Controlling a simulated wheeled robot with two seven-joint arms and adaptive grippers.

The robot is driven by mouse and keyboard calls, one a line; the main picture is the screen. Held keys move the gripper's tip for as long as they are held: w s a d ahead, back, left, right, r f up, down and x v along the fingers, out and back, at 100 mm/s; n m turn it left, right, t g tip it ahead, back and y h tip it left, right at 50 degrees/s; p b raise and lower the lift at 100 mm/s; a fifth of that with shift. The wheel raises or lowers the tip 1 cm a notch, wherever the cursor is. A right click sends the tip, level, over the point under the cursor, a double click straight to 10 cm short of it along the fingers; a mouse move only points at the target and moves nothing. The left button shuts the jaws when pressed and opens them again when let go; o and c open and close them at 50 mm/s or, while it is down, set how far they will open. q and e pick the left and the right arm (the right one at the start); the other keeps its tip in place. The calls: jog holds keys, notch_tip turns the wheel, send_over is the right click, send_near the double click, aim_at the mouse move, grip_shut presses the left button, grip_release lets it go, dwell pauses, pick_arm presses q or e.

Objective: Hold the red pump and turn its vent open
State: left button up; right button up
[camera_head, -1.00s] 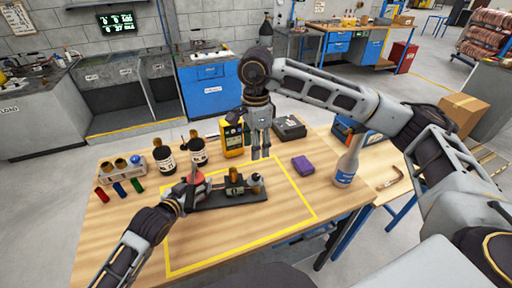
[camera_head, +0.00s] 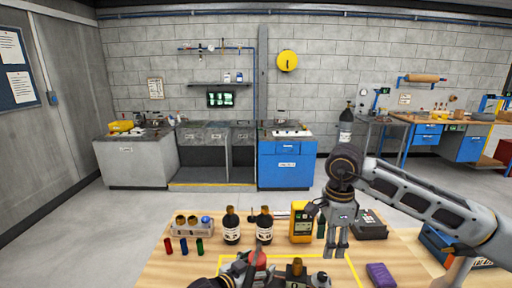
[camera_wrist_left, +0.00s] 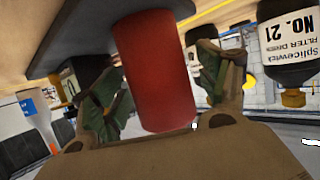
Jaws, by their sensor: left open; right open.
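The red pump (camera_head: 257,260) sits at the bottom edge of the head view, partly cut off. A brass-topped part (camera_head: 297,268) of the dark assembly stands right of it. In the left wrist view its red cylindrical body (camera_wrist_left: 155,70) lies between the fingers of my left gripper (camera_wrist_left: 165,92). The fingers are apart on either side, with gaps visible, so it is around the body without being closed on it. It also shows at the bottom of the head view (camera_head: 242,270). My right gripper (camera_head: 338,246) hangs open and empty, pointing down, right of the pump. I cannot pick out the vent.
Two dark bottles (camera_head: 231,226) and a yellow meter (camera_head: 303,226) stand behind the pump. A rack with several caps (camera_head: 193,226) is at left. A purple block (camera_head: 381,275) and a dark box (camera_head: 370,224) lie right of my right gripper.

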pick_arm(q)
jog(key=v, duration=1.1)
jog(key=shift+s+a, duration=0.2)
jog(key=shift+a, duration=0.05)
jog(key=shift+s, duration=0.1)
dwell(0.5)
